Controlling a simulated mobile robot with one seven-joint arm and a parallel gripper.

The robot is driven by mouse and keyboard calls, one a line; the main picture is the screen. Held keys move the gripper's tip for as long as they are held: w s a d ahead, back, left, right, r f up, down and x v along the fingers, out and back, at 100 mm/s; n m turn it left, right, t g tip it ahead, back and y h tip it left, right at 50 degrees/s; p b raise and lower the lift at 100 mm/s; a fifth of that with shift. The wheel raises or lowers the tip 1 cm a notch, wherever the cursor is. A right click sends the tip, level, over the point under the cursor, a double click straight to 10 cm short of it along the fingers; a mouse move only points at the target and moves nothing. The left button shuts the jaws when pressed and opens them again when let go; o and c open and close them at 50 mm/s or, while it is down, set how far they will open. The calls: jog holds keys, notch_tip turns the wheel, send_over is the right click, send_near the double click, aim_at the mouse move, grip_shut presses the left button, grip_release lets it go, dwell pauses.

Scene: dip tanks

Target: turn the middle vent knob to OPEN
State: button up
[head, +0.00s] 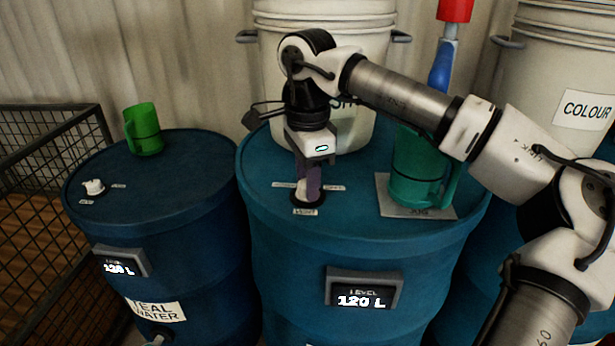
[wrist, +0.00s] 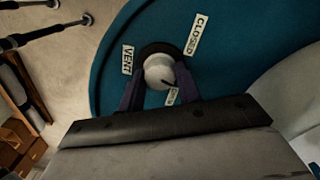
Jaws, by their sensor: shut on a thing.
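The middle vent knob (head: 301,190) is a small white knob on a dark round base, on the lid of the middle blue drum (head: 262,235). My gripper (head: 308,182) points down onto it, its purple fingers shut on the knob. In the wrist view the white knob (wrist: 160,70) sits between the two fingers (wrist: 158,85). A VENT label (wrist: 127,60) lies to its left and a CLOSED label (wrist: 197,35) to its upper right. A third label (wrist: 173,96), partly hidden, lies below the knob; its text is unclear. A short dark mark shows on the knob's lower side.
A teal jug (head: 418,172) stands on a pale mat right of my gripper. A white bucket (head: 365,125) stands behind. The left drum (head: 215,190) bears a green mug (head: 143,130) and another white knob (head: 93,187). A wire cage (head: 35,165) is at far left.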

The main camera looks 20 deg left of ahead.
jog(key=m, duration=0.5)
dwell(0.6)
jog(key=o, duration=1)
jog(key=shift+r, duration=0.1)
notch_tip(320, 180, up, 14)
jog(key=shift+f, duration=0.2)
